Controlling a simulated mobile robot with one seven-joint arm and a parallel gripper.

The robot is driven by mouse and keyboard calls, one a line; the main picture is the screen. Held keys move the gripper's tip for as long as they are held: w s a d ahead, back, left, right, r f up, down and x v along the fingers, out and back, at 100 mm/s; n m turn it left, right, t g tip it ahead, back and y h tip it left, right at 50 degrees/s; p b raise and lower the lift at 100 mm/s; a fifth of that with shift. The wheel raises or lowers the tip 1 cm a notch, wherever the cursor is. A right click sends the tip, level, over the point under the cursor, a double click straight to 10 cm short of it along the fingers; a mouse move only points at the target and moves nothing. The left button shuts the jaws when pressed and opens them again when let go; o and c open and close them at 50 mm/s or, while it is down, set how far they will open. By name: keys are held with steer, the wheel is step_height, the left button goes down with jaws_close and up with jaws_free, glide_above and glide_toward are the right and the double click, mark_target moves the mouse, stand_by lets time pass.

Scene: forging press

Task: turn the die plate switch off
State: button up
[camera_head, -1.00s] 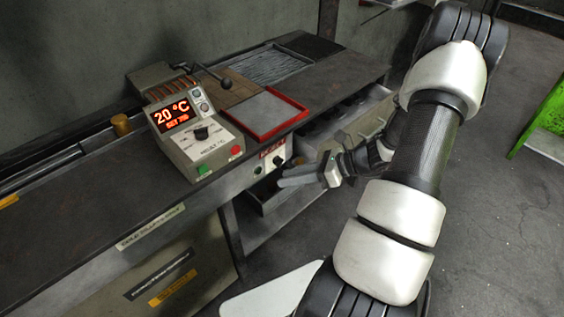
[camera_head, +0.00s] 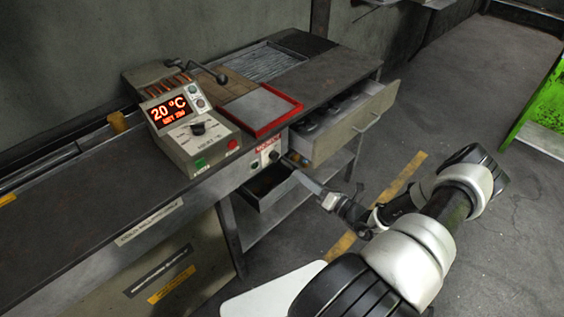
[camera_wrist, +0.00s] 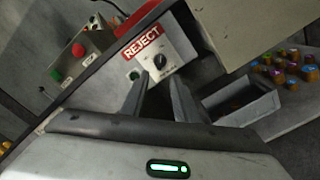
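A small white switch panel with a black rotary knob (camera_head: 274,156) is on the front of the bench, under the red tray. It also shows in the wrist view, where the knob (camera_wrist: 160,61) lies just beyond my fingertips, roughly centred between them. The marks around the knob are too small to read. A red REJECT sign (camera_wrist: 141,43) is beside it, and a small green lamp or button (camera_wrist: 133,74) is to its left. My gripper (camera_wrist: 159,80) is open and empty, its fingers pointing at the panel. In the head view my gripper (camera_head: 290,163) reaches the panel from the right; contact cannot be told.
A control box (camera_head: 198,146) with a 20 °C display, dial and green and red buttons stands on the bench. A red-rimmed tray (camera_head: 297,108) lies behind the panel. An open drawer (camera_head: 345,140) juts out at right, and a lower bin (camera_head: 272,190) sits below the panel.

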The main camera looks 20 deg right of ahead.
mark_target(275, 157)
steer(key=x, duration=1)
steer(key=shift+w, duration=0.15)
steer(key=shift+f, duration=0.1)
jaws_close()
